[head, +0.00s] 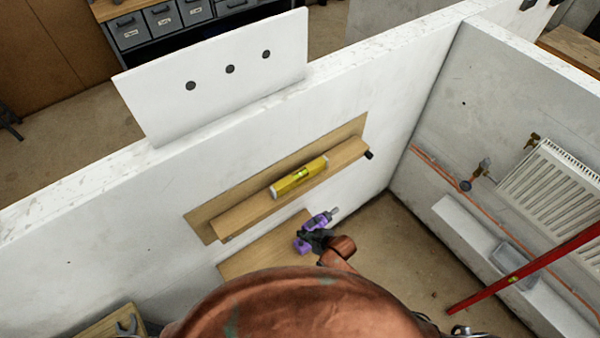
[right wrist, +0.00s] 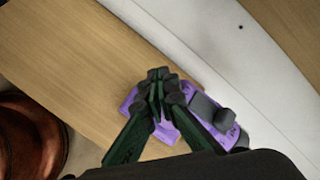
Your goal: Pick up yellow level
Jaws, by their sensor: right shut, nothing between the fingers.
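The yellow level (head: 300,176) lies on a narrow wooden shelf (head: 258,207) fixed to the white wall. My right gripper (head: 308,236) is below the shelf in the head view, apart from the level. In the right wrist view its dark green fingers (right wrist: 158,85) are closed together with nothing between them. A purple drill (right wrist: 215,122) shows right behind the fingers there, and also in the head view (head: 322,219). I cannot tell whether the fingers touch the drill. My left gripper is not in view.
A wooden board (head: 255,252) lies under the shelf, below the drill. A red spirit level or bar (head: 520,272) slants at the right, near a white radiator (head: 560,190) and copper pipes. A white panel with three holes (head: 225,75) rises above the wall top.

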